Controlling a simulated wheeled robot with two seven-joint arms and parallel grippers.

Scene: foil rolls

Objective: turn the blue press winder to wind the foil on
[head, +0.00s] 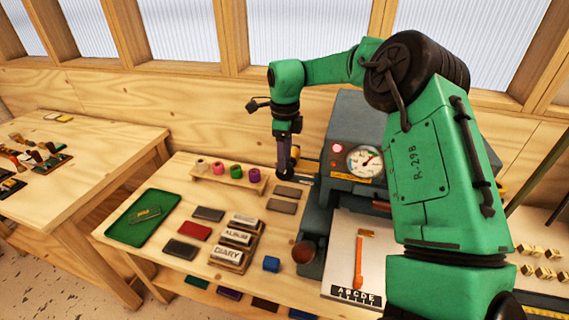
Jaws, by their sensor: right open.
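The dark blue-grey press (352,118) stands at the right of the bench, with a round gauge (365,161) and a red-ringed button on its front. My right arm reaches across in front of and above it. My right gripper (286,170) points down, open, at the press's left side, close to dark parts there. I cannot make out the winder clearly; the gripper covers part of that spot, and contact cannot be told. Foil rolls stand on a small wooden rack (228,180) left of the gripper: pale, pink, green (236,171) and purple (254,175). My left gripper is not in view.
A green tray (138,232) lies at the bench's left. A brown round knob (303,252) is at the press's front. A second table stands left.

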